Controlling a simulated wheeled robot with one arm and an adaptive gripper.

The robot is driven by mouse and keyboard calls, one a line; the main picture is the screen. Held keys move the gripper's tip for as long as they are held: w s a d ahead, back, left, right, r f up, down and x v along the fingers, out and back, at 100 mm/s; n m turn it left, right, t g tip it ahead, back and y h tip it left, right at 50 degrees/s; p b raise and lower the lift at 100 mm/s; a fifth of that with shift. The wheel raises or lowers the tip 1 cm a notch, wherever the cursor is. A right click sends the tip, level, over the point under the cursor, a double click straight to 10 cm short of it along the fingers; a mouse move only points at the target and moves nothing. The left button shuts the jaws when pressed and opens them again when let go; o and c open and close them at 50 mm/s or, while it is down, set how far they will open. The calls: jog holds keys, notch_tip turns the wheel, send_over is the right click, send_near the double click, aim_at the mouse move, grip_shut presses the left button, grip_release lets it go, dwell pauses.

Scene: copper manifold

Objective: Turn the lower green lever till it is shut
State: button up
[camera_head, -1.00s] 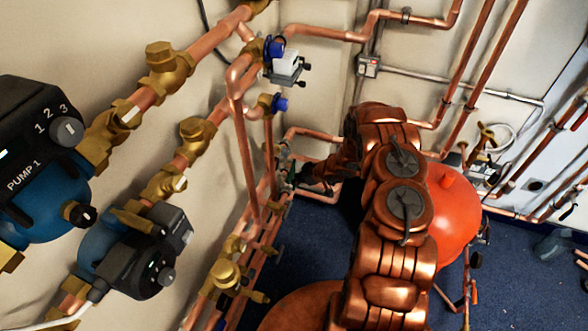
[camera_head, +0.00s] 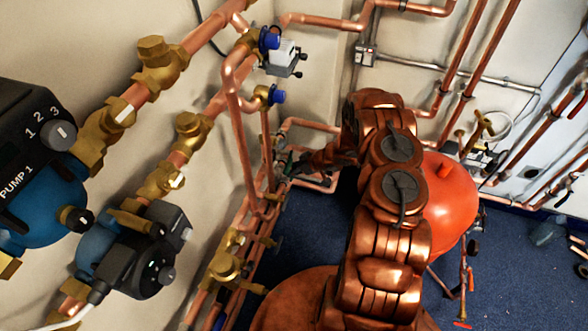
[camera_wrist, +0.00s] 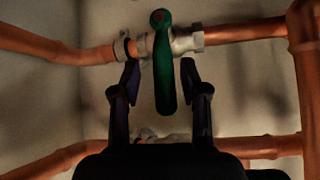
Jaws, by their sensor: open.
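A green lever (camera_wrist: 163,75) shows in the wrist view, fixed by its top to a silvery valve (camera_wrist: 184,42) on a copper pipe. The lever lies across the pipe and points down in the picture. My gripper (camera_wrist: 160,73) is open, with one dark fingertip on each side of the lever. Gaps show on both sides, so the fingers look apart from it. In the head view my gripper (camera_head: 296,167) is small and dark at the pipes by the wall, and the lever is hard to make out there.
A second copper pipe (camera_wrist: 270,147) runs lower in the wrist view, its fitting partly hidden by my gripper. A vertical pipe (camera_wrist: 306,85) stands at the right. In the head view, an orange-red vessel (camera_head: 449,205) is right of my arm; pumps (camera_head: 140,255) are left.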

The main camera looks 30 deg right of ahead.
jog(key=v, duration=1.2)
dwell(0.6)
